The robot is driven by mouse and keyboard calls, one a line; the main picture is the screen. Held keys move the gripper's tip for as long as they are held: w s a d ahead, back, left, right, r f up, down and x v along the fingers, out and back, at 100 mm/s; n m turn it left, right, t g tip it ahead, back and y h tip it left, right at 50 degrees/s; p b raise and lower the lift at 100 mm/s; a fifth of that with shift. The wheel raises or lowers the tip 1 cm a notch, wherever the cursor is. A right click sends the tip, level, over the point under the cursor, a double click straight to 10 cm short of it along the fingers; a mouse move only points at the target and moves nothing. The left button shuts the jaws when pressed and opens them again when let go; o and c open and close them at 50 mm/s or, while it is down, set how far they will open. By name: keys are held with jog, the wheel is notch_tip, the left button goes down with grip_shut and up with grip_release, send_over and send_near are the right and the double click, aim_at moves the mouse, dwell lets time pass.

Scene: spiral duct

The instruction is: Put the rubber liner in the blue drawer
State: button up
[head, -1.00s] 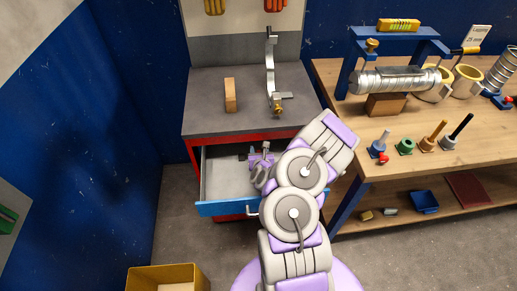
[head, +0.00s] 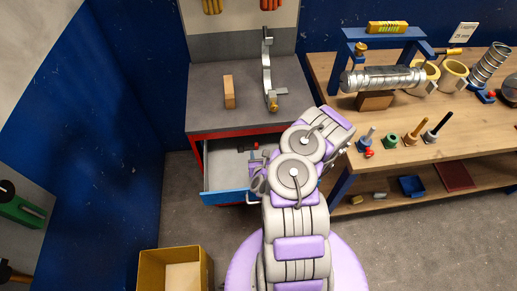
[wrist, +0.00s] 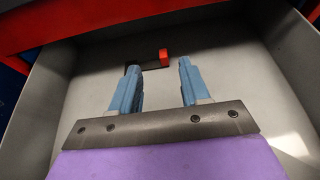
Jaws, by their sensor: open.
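The blue drawer (head: 225,197) is pulled out below the grey-topped cabinet. Its grey inside shows in both views. A small dark piece with a red end (wrist: 148,64) lies on the drawer floor toward the back. It may be the rubber liner, but I cannot tell for sure. In the head view it shows as a small dark spot (head: 242,149). My gripper (wrist: 158,72) is open, with two blue fingers over the drawer and nothing between them. The piece lies beyond the fingertips. In the head view my arm partly hides the drawer's right side.
A wooden block (head: 229,92) and a metal bracket (head: 267,75) stand on the cabinet top. A workbench (head: 400,154) at right holds a duct (head: 385,79) and several tools. A yellow bin (head: 150,270) stands on the floor at front left.

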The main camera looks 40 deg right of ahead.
jog(key=w+a+r+n+y, duration=0.4)
jog(key=a+n, duration=0.2)
jog(key=n, duration=0.1)
jog(key=w+a+r+n+y, duration=0.3)
jog(key=w+a+n, duration=0.1)
jog(key=a+n, duration=0.2)
jog(key=s+a+r+n+g+y, duration=0.35)
jog(key=a+r+n, duration=0.45)
jog(key=n, duration=0.3)
jog(key=s+a+r+n+g+h, duration=0.1)
jog(key=s+r+n+g, duration=0.2)
jog(key=s+r+n, duration=0.3)
jog(key=s+a+r+n+g+h, duration=0.1)
jog(key=s+r+n, duration=0.5)
jog(key=s, duration=0.9)
jog(key=s+a+r+n+g+h, duration=0.1)
jog(key=s+a+r+n+g, duration=0.2)
jog(key=s+r, duration=0.8)
jog(key=n+g, duration=0.2)
jog(key=n, duration=0.1)
jog(key=shift+s+n, duration=0.25)
jog(key=shift+n, duration=0.05)
jog(key=shift+g, duration=0.25)
